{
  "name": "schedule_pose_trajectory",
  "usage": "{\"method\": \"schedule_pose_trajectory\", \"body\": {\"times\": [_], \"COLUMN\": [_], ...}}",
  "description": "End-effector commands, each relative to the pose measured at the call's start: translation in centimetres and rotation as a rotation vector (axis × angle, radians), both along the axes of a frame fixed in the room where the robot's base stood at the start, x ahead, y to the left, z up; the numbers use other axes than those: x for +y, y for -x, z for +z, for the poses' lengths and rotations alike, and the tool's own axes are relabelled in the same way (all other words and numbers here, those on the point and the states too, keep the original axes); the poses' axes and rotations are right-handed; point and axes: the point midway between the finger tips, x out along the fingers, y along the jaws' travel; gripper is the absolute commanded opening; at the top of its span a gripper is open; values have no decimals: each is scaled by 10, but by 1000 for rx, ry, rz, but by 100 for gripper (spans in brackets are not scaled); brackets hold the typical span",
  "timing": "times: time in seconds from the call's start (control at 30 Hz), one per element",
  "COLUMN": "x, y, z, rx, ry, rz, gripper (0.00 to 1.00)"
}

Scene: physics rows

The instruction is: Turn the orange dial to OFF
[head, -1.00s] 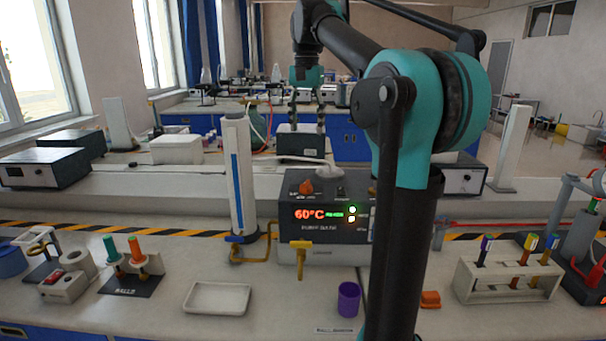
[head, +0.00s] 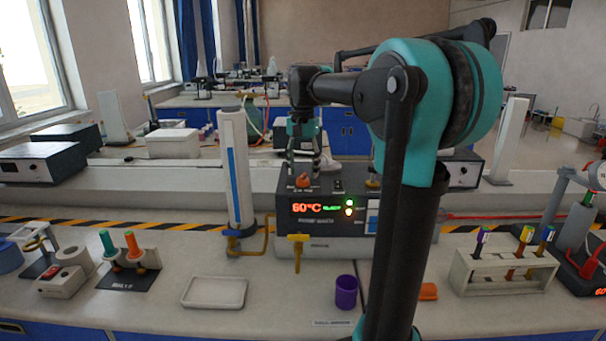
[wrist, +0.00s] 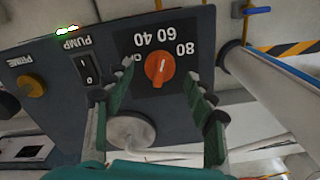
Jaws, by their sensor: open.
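The orange dial (head: 303,181) sits on the sloping top of the dark control box (head: 285,226), whose display reads 60°C. In the wrist view the orange dial (wrist: 159,69) shows upside-down markings 80, 60 and 40 around it; another label at its left is partly hidden by a finger. My gripper (head: 303,166) is over the dial in the head view. In the wrist view my gripper (wrist: 160,76) is open, one finger on each side of the dial, with visible gaps between fingers and knob. I cannot tell whether the fingertips reach down to the panel.
A PUMP rocker switch (wrist: 88,72) and a yellow PRIME knob (wrist: 32,85) share the panel. A white column (head: 238,165) stands left of the box, with yellow pipework (head: 297,250) in front. A purple cup (head: 346,292) and white tray (head: 215,292) stand on the bench.

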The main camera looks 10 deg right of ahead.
Motion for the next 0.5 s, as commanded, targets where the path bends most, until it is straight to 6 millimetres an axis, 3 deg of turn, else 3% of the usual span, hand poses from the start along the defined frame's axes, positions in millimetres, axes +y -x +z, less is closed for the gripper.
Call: {"method": "schedule_pose_trajectory", "body": {"times": [0.2,0.5], "x": [0,0], "y": [0,0], "z": [-16,-18], "rx": [0,0], "ry": [0,0], "rz": [0,0], "gripper": [55,55]}}
